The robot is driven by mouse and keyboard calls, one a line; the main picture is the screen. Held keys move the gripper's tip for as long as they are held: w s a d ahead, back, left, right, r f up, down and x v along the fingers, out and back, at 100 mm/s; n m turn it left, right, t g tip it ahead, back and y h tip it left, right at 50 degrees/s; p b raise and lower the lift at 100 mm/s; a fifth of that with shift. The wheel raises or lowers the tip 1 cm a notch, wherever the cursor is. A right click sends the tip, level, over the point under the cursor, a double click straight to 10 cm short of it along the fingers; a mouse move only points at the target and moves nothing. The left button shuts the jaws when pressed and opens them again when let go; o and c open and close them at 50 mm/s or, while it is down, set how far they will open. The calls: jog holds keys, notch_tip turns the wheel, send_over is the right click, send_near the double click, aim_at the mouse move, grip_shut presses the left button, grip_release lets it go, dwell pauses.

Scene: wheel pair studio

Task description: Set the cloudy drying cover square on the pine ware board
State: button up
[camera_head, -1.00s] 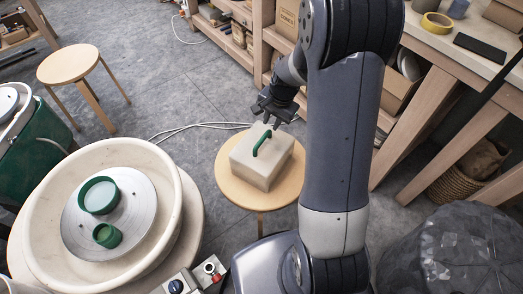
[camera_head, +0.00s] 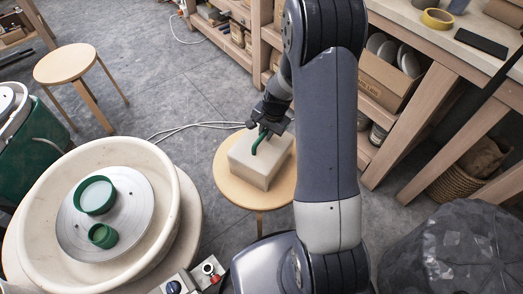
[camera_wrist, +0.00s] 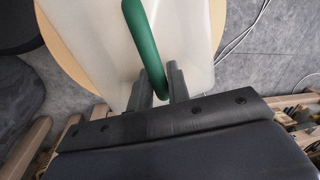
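The cloudy drying cover (camera_head: 257,168) is a pale, box-shaped cover with a green handle (camera_head: 259,141) on top. It sits on a round pale wooden stool (camera_head: 229,190) in the head view. The cover (camera_wrist: 90,40) and its handle (camera_wrist: 141,35) also show large in the wrist view. My gripper (camera_head: 264,133) is at the handle, from above and behind. In the wrist view my gripper (camera_wrist: 160,80) has one finger on each side of the handle. Whether both fingers press on it is not clear. I cannot pick out a pine ware board in either view.
A potter's wheel (camera_head: 67,220) with two green-rimmed round pieces stands at left. An empty stool (camera_head: 66,63) is at upper left. A workbench (camera_head: 408,12) with shelves, a basket (camera_head: 455,184) and a dark wrapped bulk (camera_head: 450,250) are at right. Cables cross the floor.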

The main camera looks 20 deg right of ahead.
grip_shut()
dwell(0.3)
